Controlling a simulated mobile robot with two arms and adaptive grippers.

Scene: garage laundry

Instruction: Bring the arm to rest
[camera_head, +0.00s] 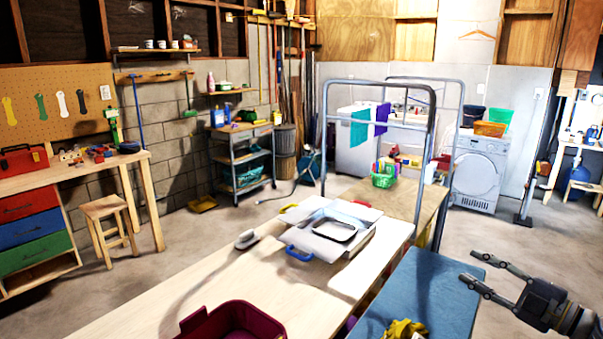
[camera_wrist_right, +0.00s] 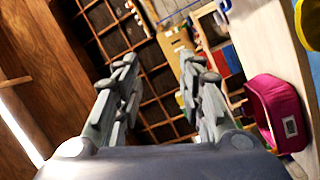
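My right gripper (camera_head: 467,265) reaches in from the lower right, beside the right edge of the blue surface (camera_head: 425,290). Its two fingers are apart, point left and hold nothing. In the right wrist view the same gripper (camera_wrist_right: 158,65) shows both fingers spread with nothing between them. Behind them are wooden shelving and the wall, seen at a tilt. My left gripper is in neither view.
Yellow cloth (camera_head: 403,330) lies on the blue surface. A washing machine (camera_head: 480,170) stands behind.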

